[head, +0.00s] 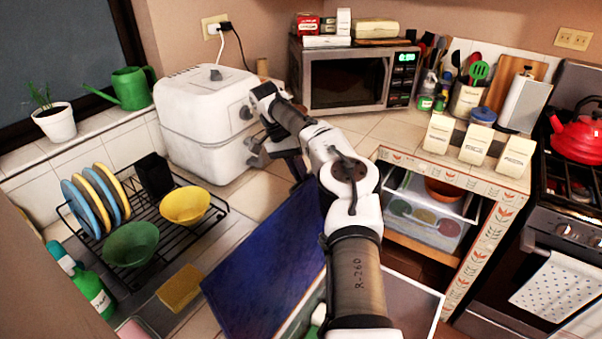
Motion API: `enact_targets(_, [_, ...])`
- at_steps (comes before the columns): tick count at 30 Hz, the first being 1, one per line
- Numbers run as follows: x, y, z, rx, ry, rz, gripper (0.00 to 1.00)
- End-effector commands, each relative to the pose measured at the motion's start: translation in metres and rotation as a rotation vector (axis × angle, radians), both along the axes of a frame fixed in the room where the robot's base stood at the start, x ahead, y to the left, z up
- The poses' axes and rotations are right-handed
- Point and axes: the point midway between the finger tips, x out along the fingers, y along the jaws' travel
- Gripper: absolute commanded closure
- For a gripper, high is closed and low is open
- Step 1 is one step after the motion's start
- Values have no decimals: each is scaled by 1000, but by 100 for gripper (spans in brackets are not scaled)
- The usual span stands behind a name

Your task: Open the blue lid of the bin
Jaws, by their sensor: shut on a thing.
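The blue lid (262,262) stands raised and tilted at the centre, left of my arm. The bin's pale rim (425,296) shows at the bottom, right of my arm. The lid is swung up away from the rim, so the bin is at least partly open. My gripper (262,152) is beyond the lid's far upper end, beside the white appliance. It is shut on the lid, though the exact contact is small and partly hidden. My arm covers much of the bin's opening and part of the lid's right side.
A white appliance (195,125) stands close left of my gripper, with a microwave (345,80) behind. A dish rack (150,215) with plates and bowls is at the left. Several cartons (475,143) stand on the tiled counter at right. A stove (555,225) is at far right.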

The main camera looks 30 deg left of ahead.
Motion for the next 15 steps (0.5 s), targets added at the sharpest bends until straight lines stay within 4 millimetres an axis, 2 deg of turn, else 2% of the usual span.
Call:
enact_targets(1, [-2, 10, 4, 27, -10, 18, 100])
enact_targets(2, [-3, 10, 4, 27, -10, 18, 87])
enact_targets(6, [-3, 10, 3, 25, -9, 17, 68])
enact_targets(15, [-2, 8, 2, 21, -6, 14, 67])
